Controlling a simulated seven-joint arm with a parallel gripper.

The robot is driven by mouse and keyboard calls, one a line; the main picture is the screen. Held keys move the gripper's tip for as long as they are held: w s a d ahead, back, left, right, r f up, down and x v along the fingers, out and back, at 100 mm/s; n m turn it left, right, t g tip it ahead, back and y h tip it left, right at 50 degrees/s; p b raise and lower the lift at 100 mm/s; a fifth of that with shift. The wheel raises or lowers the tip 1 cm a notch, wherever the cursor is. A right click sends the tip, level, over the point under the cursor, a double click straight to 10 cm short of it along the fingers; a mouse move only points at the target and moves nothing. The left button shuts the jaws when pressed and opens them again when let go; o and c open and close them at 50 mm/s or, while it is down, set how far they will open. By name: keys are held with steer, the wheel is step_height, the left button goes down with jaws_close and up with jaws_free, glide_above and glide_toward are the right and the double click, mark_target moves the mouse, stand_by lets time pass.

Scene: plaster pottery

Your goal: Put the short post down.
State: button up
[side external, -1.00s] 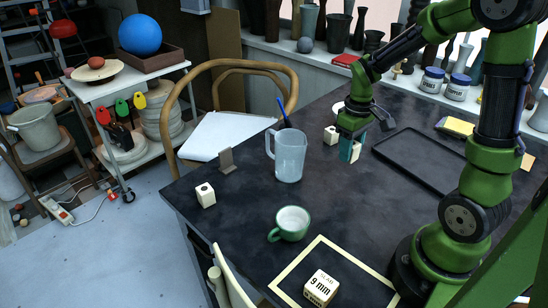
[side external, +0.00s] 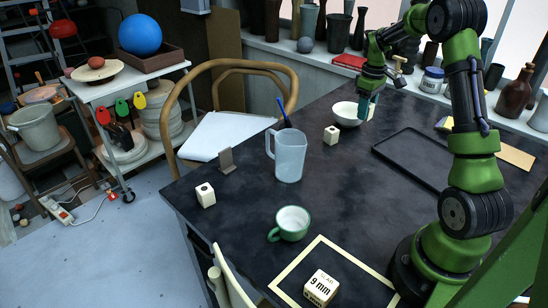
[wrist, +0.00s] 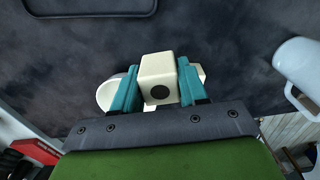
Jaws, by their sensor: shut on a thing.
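My gripper (side external: 368,106) is at the far side of the dark table, beside the white bowl (side external: 346,115). Its teal fingers (wrist: 152,88) are shut on a cream post with a dark round spot on its end (wrist: 158,72); a sliver of this short post shows in the side view (side external: 372,112). I cannot tell whether its lower end touches the table. In the wrist view the bowl (wrist: 108,95) is partly hidden behind the left finger, and a cream block (wrist: 201,73) shows past the right finger.
A small cream block (side external: 331,135) stands in front of the bowl. A black tray (side external: 420,160) lies to the right. A pale blue pitcher (side external: 289,155), a green cup (side external: 290,222) and another cream block (side external: 206,195) stand nearer. The table's middle is clear.

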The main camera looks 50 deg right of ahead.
steer(key=shift+w+d+f, duration=0.7)
steer(key=shift+w+d, duration=0.3)
steer(key=shift+w, duration=0.15)
steer(key=shift+w+d+f, duration=0.75)
steer(key=shift+w+d, duration=0.2)
steer(key=shift+w, duration=0.2)
steer(key=shift+w+d+f, duration=0.7)
steer(key=shift+w+d, duration=0.3)
steer(key=shift+w, duration=0.15)
steer(key=o, duration=1.1)
steer(key=shift+f, duration=0.15)
